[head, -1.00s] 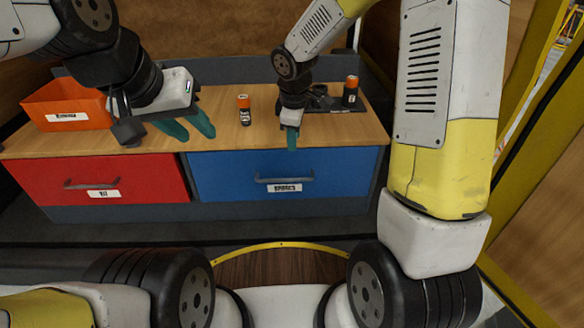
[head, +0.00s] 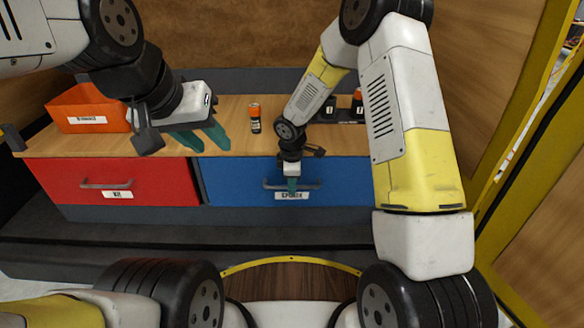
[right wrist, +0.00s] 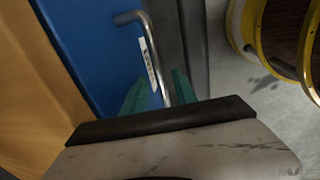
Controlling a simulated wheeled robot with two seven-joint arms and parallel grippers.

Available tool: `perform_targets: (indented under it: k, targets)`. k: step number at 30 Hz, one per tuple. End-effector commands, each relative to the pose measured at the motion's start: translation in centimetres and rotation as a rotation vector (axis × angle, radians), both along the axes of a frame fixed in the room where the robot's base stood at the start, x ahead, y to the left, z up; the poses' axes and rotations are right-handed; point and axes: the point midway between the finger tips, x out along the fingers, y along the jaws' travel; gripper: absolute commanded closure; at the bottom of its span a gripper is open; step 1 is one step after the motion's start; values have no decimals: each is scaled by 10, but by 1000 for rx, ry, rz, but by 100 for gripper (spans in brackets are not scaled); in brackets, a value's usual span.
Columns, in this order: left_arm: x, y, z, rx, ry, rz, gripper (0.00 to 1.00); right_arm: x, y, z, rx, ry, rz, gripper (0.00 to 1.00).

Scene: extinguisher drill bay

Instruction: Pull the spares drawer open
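The blue drawer (head: 345,178), whose small label looks like "SPARES", is shut in the bench front. Its grey bar handle (head: 312,184) also shows in the right wrist view (right wrist: 155,55). My right gripper (head: 292,184) is at this handle, pointing down in front of the drawer. In the right wrist view its teal fingers (right wrist: 160,88) stand on either side of the bar, with a gap between them. My left gripper (head: 205,138) is open and empty above the left part of the bench top.
A red drawer (head: 150,182) is shut left of the blue one. On the wooden bench top (head: 235,110) stand an orange bin (head: 88,112), an orange-capped can (head: 255,118) and a dark holder with cans (head: 345,108). A yellow-rimmed round thing is on the floor.

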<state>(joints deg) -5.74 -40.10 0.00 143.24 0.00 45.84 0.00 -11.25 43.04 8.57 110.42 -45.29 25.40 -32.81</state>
Motion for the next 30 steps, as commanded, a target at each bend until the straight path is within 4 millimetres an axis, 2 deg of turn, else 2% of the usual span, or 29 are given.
perform_targets:
  k: [7,12,30]
  targets:
    - [0,0,0,0,0,0,64,0,0,-1,0,0,-1,66]
    - [0,0,0,0,0,0,64,0,0,-1,0,0,-1,99]
    - [0,0,0,0,0,0,64,0,0,0,0,-1,-2,100]
